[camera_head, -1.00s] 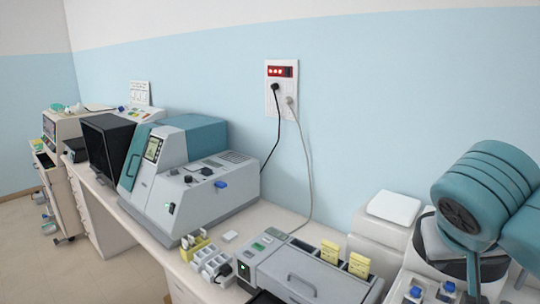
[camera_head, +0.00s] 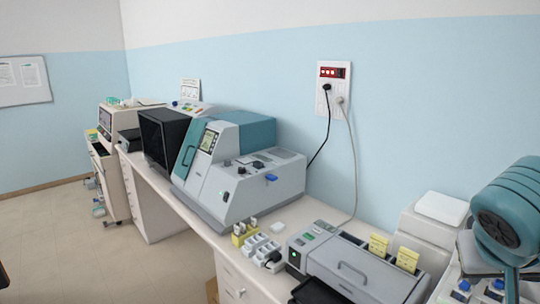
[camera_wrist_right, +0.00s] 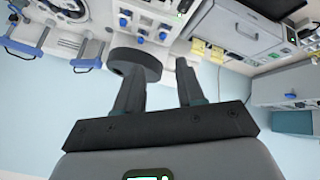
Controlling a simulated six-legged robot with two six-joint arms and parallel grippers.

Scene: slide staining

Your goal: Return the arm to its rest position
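My right gripper (camera_wrist_right: 160,70) shows in the right wrist view with its two dark fingers apart. I see no object held in the gap between them. A dark round disc (camera_wrist_right: 136,62) shows at the left finger; whether it touches the finger I cannot tell. In the head view, teal rounded parts of my right arm (camera_head: 510,210) stand at the right edge, above the bench, with the lower end partly cut off by the frame. My left gripper is not in view.
A grey and teal instrument (camera_head: 245,190) and a grey lidded unit (camera_head: 352,274) with yellow racks (camera_head: 379,245) stand on the bench. A white box (camera_head: 440,207) stands near the arm. A wall socket (camera_head: 333,88) has two cables. The floor at left (camera_head: 60,240) is clear.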

